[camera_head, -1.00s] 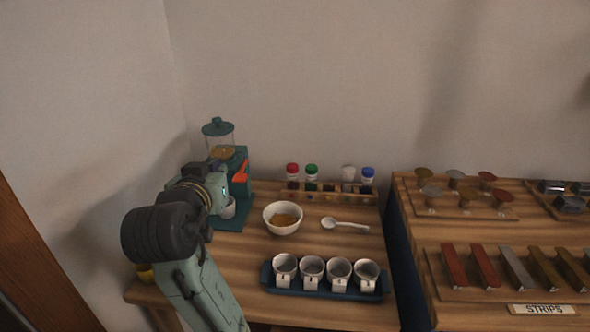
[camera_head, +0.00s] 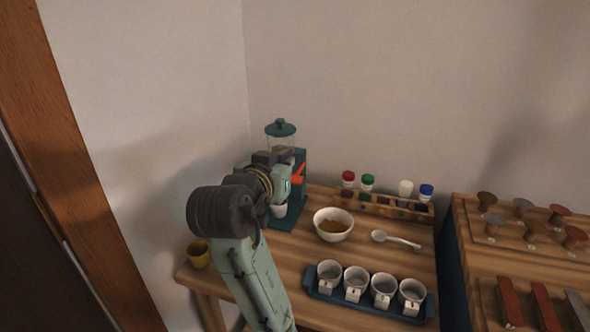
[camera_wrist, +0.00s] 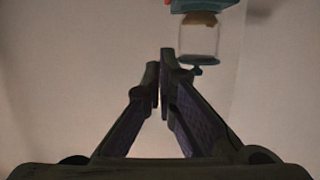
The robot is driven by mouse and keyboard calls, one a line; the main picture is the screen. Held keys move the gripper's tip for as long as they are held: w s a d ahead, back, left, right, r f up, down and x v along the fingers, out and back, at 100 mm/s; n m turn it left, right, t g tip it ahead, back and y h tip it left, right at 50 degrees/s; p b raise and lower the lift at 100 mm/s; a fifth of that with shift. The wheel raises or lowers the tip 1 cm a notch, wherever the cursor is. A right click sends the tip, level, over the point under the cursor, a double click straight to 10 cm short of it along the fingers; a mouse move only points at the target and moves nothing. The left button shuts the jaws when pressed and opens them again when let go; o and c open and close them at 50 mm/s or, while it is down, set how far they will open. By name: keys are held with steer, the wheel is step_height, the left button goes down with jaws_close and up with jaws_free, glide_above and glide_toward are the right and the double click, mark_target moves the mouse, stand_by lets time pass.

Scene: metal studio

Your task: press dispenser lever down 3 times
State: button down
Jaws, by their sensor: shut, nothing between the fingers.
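The teal dispenser (camera_head: 299,196) stands upright at the back left of the wooden table, with a clear jar and a teal lid on top. Its orange lever (camera_head: 299,173) sticks out on the front, partly hidden by my arm. A white cup (camera_head: 279,211) is under it. In the wrist view my gripper (camera_wrist: 161,75) is shut and empty. The dispenser's jar (camera_wrist: 198,41) appears upside down there, just beyond the fingertips, with a sliver of orange at the top edge. In the head view my wrist covers the fingers, so I cannot tell whether they touch the lever.
A white bowl (camera_head: 333,236) of brown contents and a spoon (camera_head: 396,240) lie right of the dispenser. A blue tray (camera_head: 370,309) with several white cups is in front. A rack (camera_head: 380,207) of capped jars is behind. A mustard cup (camera_head: 199,266) stands at the left edge.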

steer(key=w+d+f+p, duration=0.1)
steer(key=w+f, duration=0.4)
steer(key=shift+w+d+f+p, duration=0.25)
steer(key=shift+d+p, duration=0.1)
steer(key=shift+d, duration=0.05)
